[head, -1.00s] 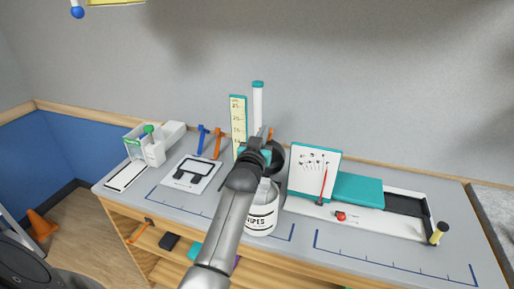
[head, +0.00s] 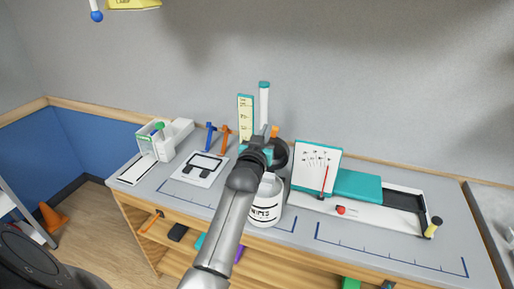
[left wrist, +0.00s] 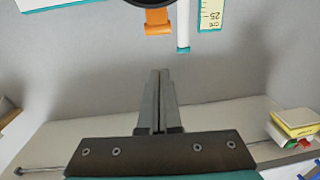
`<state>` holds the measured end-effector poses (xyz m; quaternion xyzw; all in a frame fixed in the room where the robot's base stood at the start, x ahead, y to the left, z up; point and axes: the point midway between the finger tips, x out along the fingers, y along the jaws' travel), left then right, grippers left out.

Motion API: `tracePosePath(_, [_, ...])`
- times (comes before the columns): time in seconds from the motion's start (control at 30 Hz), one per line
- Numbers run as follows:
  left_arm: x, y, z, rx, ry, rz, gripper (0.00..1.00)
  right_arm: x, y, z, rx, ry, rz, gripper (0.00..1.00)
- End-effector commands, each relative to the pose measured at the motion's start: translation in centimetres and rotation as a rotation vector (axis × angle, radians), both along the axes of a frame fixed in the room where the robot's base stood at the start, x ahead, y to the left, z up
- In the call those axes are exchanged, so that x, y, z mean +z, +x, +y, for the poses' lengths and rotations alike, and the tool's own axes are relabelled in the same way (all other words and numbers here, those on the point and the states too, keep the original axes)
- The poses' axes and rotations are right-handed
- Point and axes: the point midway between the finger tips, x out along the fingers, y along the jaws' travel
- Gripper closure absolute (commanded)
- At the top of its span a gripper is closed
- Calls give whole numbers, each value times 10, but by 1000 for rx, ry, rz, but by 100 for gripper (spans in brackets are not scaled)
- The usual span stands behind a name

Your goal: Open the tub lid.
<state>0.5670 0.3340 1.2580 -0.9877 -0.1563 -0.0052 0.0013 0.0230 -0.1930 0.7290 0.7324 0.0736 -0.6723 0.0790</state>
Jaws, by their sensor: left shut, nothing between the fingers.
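The white tub (head: 265,209), with black lettering, stands on the bench, partly hidden by my left arm. A dark round piece (head: 281,153) with an orange tab (head: 275,131) stands up behind the tub's top and looks like its lid, raised. Its join to the tub is hidden. In the left wrist view the orange tab (left wrist: 158,22) and the dark piece's edge (left wrist: 152,2) show at the top. My left gripper (head: 264,138) is above the tub, just left of the dark piece. Its fingers (left wrist: 160,75) are shut and empty, apart from the tab. My right gripper is not in view.
A teal-topped white tube (head: 264,103) and a yellow scale (head: 245,118) stand behind. A white card (head: 317,167) and a teal block (head: 357,186) are right of the tub. A white caddy (head: 157,142) is at left. The bench front at right (head: 380,250) is clear.

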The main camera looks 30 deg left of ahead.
Motion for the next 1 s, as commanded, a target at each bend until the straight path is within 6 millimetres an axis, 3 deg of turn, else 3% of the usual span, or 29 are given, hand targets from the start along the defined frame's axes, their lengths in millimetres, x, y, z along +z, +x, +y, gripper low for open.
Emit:
tracePosePath(0.13, [-3, -22, -7, 0, 0, -1, 100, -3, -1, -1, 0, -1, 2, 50])
tracePosePath(0.33, [-4, -50, -16, 0, 0, 0, 100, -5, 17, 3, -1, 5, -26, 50])
tracePosePath(0.5, [-4, -68, -22, 0, 0, 1, 100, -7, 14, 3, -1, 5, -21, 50])
tracePosePath(0.87, [-4, -77, -25, -1, 0, 1, 100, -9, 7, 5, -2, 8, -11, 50])
tracePosePath(0.97, [-22, -76, -29, -11, -4, 27, 100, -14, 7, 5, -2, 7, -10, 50])
tracePosePath(1.0, [-38, -75, -33, -20, -9, 50, 100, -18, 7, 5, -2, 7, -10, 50])
